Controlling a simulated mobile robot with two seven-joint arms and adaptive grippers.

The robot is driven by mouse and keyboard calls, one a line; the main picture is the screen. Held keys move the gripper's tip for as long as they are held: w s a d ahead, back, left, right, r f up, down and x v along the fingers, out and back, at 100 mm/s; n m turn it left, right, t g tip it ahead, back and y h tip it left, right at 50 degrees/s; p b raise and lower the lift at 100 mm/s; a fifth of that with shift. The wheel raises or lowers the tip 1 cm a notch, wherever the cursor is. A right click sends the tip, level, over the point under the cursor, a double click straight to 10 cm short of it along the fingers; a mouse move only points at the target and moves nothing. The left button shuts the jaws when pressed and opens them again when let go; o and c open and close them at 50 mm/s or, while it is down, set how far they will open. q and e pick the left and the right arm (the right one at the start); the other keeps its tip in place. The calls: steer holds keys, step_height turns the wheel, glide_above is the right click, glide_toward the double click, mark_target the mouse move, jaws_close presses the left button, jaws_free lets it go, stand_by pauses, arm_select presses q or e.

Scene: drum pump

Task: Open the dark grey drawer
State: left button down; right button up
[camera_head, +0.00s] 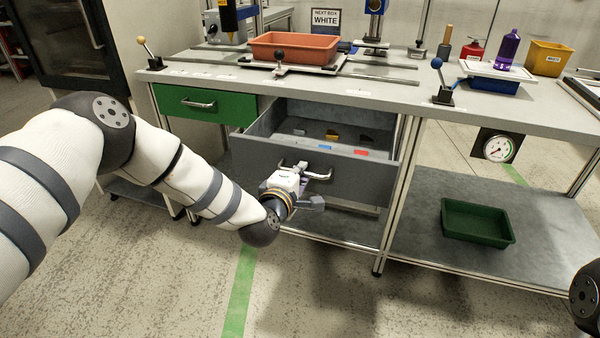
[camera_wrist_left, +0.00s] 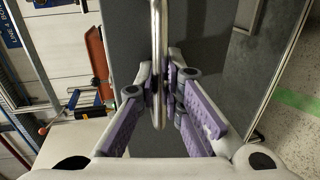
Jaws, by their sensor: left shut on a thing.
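The dark grey drawer (camera_head: 350,178) is pulled well out under the workbench. Small items, one blue and one red among them, lie inside it. My left gripper (camera_head: 297,172) is at the drawer's front, shut on its metal bar handle (camera_head: 318,176). In the left wrist view the handle (camera_wrist_left: 158,30) runs between the fingers of the gripper (camera_wrist_left: 165,90), in front of the dark grey drawer front (camera_wrist_left: 125,35). My right gripper is out of view.
A shut green drawer (camera_head: 204,104) sits to the left. The worktop (camera_head: 400,95) carries an orange tray (camera_head: 293,47), a purple bottle (camera_head: 508,50) and a yellow bin (camera_head: 549,58). A dark green tray (camera_head: 477,221) stands on the lower shelf. The floor in front is clear.

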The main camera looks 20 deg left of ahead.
arm_select(q)
steer(key=c, duration=2)
jaws_free()
steer(key=shift+o, duration=0.2)
steer(key=v, duration=1.2)
